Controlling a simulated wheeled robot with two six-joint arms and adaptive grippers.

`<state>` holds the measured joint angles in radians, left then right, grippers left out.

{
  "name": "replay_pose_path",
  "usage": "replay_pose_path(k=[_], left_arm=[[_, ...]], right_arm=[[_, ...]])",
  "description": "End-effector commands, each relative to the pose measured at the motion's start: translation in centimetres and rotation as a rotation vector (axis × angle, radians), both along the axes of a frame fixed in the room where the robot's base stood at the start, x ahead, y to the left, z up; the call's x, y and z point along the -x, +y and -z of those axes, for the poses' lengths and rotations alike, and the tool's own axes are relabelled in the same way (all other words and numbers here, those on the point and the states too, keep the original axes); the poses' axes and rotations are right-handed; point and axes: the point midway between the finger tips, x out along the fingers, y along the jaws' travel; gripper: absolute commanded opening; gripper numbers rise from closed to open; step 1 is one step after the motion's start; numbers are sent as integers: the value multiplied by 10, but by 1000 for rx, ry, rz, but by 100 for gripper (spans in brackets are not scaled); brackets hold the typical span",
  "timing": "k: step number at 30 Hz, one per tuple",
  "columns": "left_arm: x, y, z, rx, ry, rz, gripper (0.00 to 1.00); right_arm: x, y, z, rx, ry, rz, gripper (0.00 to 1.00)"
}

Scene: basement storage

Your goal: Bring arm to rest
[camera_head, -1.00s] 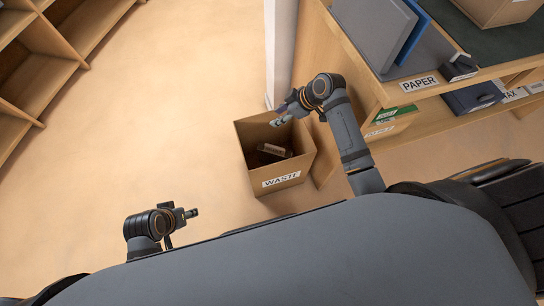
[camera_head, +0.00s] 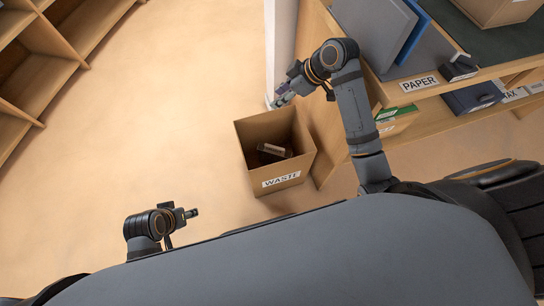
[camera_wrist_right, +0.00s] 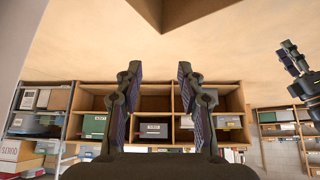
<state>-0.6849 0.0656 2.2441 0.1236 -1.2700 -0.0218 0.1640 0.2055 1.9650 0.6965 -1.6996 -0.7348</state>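My right gripper (camera_head: 282,96) is above the back edge of the waste box, at the end of my raised right arm. In the right wrist view its two fingers (camera_wrist_right: 160,90) stand apart with nothing between them, so it is open and empty. My left gripper (camera_head: 190,213) is low at the left, close to my body, and it also shows at the right edge of the right wrist view (camera_wrist_right: 290,58). Its fingers are too small to judge. The open cardboard waste box (camera_head: 285,181) stands on the floor with a dark item (camera_head: 272,151) inside.
A wooden desk unit (camera_head: 440,95) with a PAPER label (camera_head: 419,84), folders (camera_head: 376,35) and boxes is close on the right of my right arm. A white post (camera_head: 281,50) stands behind the waste box. Wooden shelves (camera_head: 40,80) are at far left. The floor between is clear.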

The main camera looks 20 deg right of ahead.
Motion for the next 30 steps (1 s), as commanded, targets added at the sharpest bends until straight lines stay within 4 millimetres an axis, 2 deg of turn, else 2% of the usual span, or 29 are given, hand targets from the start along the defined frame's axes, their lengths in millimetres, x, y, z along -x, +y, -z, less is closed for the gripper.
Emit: replay_pose_path(k=[11, 14, 17, 21, 24, 30], left_arm=[[0, 0, 0, 0, 0, 0, 40], [0, 0, 0, 0, 0, 0, 40], [0, 0, 0, 0, 0, 0, 40], [0, 0, 0, 0, 0, 0, 40], [0, 0, 0, 0, 0, 0, 40], [0, 0, 0, 0, 0, 0, 40]], right_arm=[[0, 0, 1, 0, 0, 1, 39], [7, 0, 11, -1, 21, 33, 39], [29, -3, 45, 3, 82, 146, 39], [81, -13, 101, 19, 185, 390, 39], [114, -22, 126, 36, 231, 531, 39], [174, -38, 158, 70, 290, 752, 39]])
